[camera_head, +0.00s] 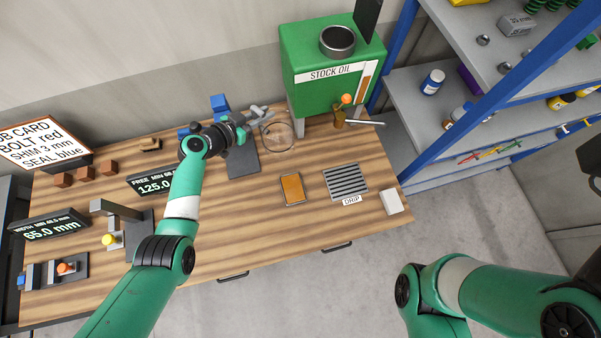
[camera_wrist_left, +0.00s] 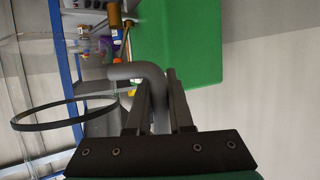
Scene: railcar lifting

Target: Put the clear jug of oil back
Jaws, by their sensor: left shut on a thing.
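The clear jug (camera_head: 278,131) appears in the head view at the back of the bench, left of the green stock oil tank. My left gripper (camera_head: 252,122) is just left of it, shut on its grey handle. In the left wrist view the grey curved handle (camera_wrist_left: 148,72) lies between the fingers of my left gripper (camera_wrist_left: 158,88). The jug's dark round rim (camera_wrist_left: 45,127) and see-through wall show at the left there. I cannot tell whether the jug touches the bench or what it holds. My right gripper is not in view; my right arm shows at lower right.
The green stock oil tank (camera_head: 318,88) stands right of the jug. A grated drip tray (camera_head: 345,180), an orange pad (camera_head: 292,189) and a white block (camera_head: 391,202) lie in front. Bare wood lies front centre.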

